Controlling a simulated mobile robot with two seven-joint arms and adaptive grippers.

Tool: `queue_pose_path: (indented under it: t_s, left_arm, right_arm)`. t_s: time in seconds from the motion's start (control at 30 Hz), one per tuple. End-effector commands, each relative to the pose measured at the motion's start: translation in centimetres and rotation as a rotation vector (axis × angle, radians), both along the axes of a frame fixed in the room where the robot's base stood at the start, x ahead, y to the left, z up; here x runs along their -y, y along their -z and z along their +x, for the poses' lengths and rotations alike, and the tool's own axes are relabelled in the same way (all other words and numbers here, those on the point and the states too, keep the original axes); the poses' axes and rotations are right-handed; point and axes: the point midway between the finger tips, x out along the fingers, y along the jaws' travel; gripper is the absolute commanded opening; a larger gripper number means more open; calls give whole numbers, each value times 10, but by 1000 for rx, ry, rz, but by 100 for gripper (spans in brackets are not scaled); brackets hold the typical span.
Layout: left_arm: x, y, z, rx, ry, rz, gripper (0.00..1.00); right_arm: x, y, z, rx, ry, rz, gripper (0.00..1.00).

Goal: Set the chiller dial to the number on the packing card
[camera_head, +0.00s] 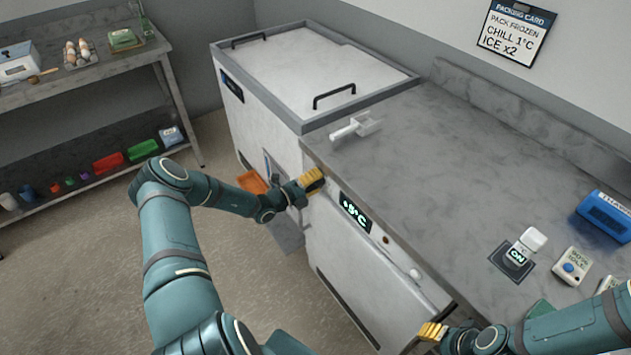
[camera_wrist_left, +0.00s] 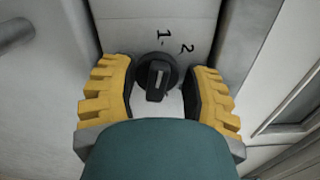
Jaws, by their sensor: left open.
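The packing card (camera_head: 514,32) on the back wall reads "PACK FROZEN, CHILL 1°C, ICE x2". The chiller's front (camera_head: 350,265) carries a lit display (camera_head: 355,211) that appears to read 5°C. My left gripper (camera_head: 313,181) is at the chiller's upper left corner. In the left wrist view the black dial (camera_wrist_left: 157,78) sits between its two open yellow fingers, with a visible gap on each side. The numbers 1 and 2 show above the dial; the rest of its scale is hidden. The dial is hidden in the head view. My right gripper (camera_head: 432,331) is low at the counter's front edge, its opening unclear.
A white chest freezer (camera_head: 310,70) with black handles stands left of the counter (camera_head: 430,150). A white scoop (camera_head: 356,127) lies on the counter. A blue box (camera_head: 605,215) and small button boxes (camera_head: 571,266) are at the right. Shelves (camera_head: 90,80) stand at the far left.

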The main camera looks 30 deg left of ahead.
Motion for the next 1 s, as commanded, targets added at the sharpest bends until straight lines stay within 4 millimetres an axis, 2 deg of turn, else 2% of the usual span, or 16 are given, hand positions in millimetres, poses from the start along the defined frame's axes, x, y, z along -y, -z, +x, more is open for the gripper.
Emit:
queue_pose_path:
  t_s: [0.13,0.23,0.5,0.7,1.0]
  left_arm:
    - [-3,2,-6,-3,0,1,47]
    - [-9,2,-18,-5,-2,2,47]
    - [-29,2,-68,-4,-2,2,47]
    - [-41,1,-96,-2,0,1,47]
    - [-45,1,-109,0,1,0,47]
  right_arm:
    - [0,0,0,0,0,0,47]
    - [0,0,0,0,0,0,47]
    - [0,0,0,0,0,0,47]
    - [0,0,0,0,0,0,47]
    - [0,0,0,0,0,0,47]
